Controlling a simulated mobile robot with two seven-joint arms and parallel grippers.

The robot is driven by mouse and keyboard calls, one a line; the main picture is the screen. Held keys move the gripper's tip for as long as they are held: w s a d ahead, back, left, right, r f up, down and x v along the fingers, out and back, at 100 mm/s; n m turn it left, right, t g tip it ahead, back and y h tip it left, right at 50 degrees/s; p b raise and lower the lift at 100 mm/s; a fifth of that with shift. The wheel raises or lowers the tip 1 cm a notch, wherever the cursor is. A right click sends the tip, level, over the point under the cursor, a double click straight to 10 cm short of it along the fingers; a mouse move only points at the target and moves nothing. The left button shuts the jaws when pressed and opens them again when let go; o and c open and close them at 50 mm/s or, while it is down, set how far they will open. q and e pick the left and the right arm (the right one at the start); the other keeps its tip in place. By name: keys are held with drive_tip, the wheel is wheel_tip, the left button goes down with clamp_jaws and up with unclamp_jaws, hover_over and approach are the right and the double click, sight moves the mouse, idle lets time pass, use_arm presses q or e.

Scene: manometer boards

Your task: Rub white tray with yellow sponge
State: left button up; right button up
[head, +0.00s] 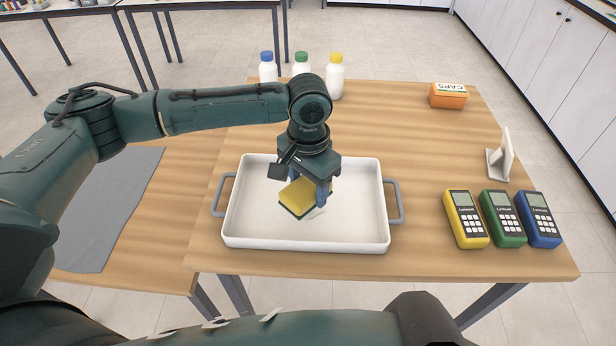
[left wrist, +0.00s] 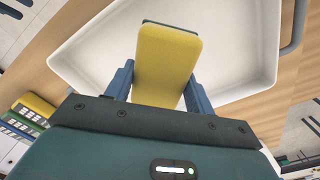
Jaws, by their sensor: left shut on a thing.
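The white tray (head: 361,226) with grey side handles sits on the wooden table, in the middle of the head view. The yellow sponge (head: 297,195) has a dark green underside and is inside the tray area, over its floor. My left gripper (head: 322,196) points down and is shut on the sponge, with its blue fingers on either side. The left wrist view shows the sponge (left wrist: 166,62) between the fingers (left wrist: 158,86), with the white tray (left wrist: 235,60) behind. I cannot tell whether the sponge touches the tray floor. My right gripper is not in view.
Three bottles with blue, green and yellow caps (head: 335,78) stand behind the tray. Yellow (head: 465,220), green (head: 502,218) and blue (head: 536,218) handheld meters lie at right. An orange caps box (head: 448,96) and a white stand (head: 500,160) are beyond. A grey mat (head: 110,205) lies left.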

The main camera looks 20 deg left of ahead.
use_arm(q)
drive_tip(key=shift+r, duration=1.15)
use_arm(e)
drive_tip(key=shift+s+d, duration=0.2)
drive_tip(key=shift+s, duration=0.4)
